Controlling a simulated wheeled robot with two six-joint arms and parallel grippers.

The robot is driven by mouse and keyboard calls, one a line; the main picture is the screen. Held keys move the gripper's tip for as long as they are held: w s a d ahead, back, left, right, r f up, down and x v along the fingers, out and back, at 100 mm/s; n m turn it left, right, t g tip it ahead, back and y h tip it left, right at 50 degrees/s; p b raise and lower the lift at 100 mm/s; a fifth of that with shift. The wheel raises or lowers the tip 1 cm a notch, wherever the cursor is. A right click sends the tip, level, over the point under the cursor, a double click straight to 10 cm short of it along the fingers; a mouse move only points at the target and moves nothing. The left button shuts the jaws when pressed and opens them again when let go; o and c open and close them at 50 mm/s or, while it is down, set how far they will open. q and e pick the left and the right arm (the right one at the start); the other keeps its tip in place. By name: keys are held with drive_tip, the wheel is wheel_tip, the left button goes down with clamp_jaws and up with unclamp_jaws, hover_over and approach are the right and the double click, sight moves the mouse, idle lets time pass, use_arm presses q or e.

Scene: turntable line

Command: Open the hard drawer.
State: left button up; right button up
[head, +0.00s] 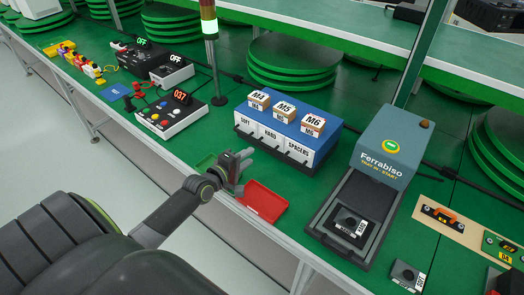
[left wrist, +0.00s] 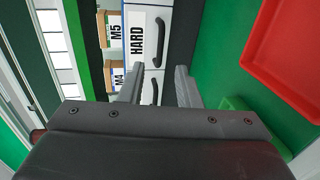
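The drawer unit (head: 289,126) is a blue-topped box with white fronts labelled SOFT, HARD and SPACERS. The hard drawer (head: 270,138) is the middle one, and its front looks flush with the others. In the left wrist view the HARD front (left wrist: 143,40) shows with its dark curved handle (left wrist: 160,42). A second dark handle (left wrist: 150,91) shows below it, partly between my fingers. My left gripper (head: 245,165) is in front of the unit near the soft drawer. In the left wrist view its fingers (left wrist: 160,75) are apart with nothing gripped. My right gripper is not seen.
A red tray (head: 263,201) lies close to my left gripper, at the table's front edge. Small boxes (head: 285,108) stand on the unit. A Ferrabiso machine (head: 384,148) stands to the right, and a control box (head: 170,115) with a 037 display to the left.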

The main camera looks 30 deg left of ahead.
use_arm(q)
drive_tip(key=b+x, duration=0.2)
drive_tip(key=x, duration=0.6)
drive_tip(key=shift+w+f, duration=0.1)
drive_tip(key=shift+c, duration=0.4)
clamp_jaws()
